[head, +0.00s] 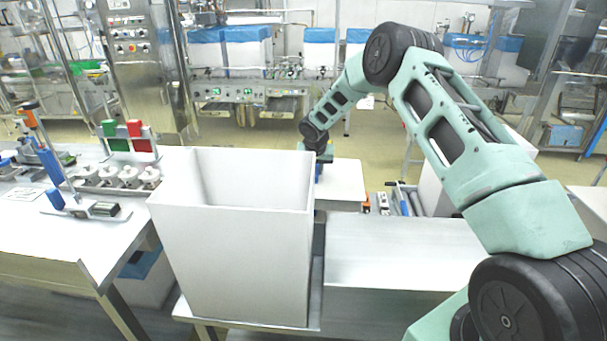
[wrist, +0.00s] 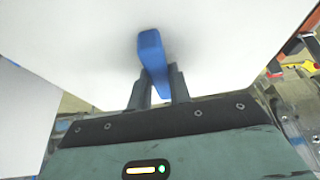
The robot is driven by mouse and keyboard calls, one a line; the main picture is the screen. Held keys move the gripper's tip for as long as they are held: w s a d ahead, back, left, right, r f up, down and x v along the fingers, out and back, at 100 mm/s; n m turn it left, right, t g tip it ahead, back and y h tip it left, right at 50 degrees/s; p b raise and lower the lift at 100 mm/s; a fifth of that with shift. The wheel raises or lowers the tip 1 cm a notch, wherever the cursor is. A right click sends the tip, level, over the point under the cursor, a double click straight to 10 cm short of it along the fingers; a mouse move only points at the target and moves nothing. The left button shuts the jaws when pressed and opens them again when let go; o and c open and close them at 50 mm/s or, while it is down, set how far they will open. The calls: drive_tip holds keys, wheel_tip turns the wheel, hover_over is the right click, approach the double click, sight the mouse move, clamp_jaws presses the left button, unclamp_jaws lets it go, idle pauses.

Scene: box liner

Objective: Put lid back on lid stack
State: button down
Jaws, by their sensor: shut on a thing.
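A flat white lid (head: 343,183) is behind and right of the tall open white box (head: 232,260) in the head view. The lid fills the top of the wrist view (wrist: 225,45). Its blue handle (wrist: 151,58) lies between the fingers of my gripper (wrist: 159,92), which is shut on it. In the head view my gripper (head: 319,165) is small and partly dark against the lid. I cannot tell whether the lid is held clear or touches something below. I cannot make out a lid stack for certain; a white shape (head: 432,195) is partly hidden behind my arm.
A bare metal surface (head: 400,255) lies right of the box. A white-topped table (head: 60,235) with a blue-handled tool, red and green blocks and several metal parts stands at left. A tray of tools (head: 400,203) sits beyond the metal surface, close to the lid.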

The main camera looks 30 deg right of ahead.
drive_tip(key=shift+f+b, duration=2.25)
drive_tip(key=shift+f, duration=2.05)
drive_tip(key=shift+r+b, duration=0.1)
drive_tip(key=shift+b, duration=0.45)
drive_tip(key=c, duration=0.7)
unclamp_jaws()
drive_tip(key=shift+r, duration=0.1)
drive_tip(key=shift+r+p, duration=2.2)
drive_tip(key=shift+r, duration=2.15)
drive_tip(key=shift+r, duration=0.1)
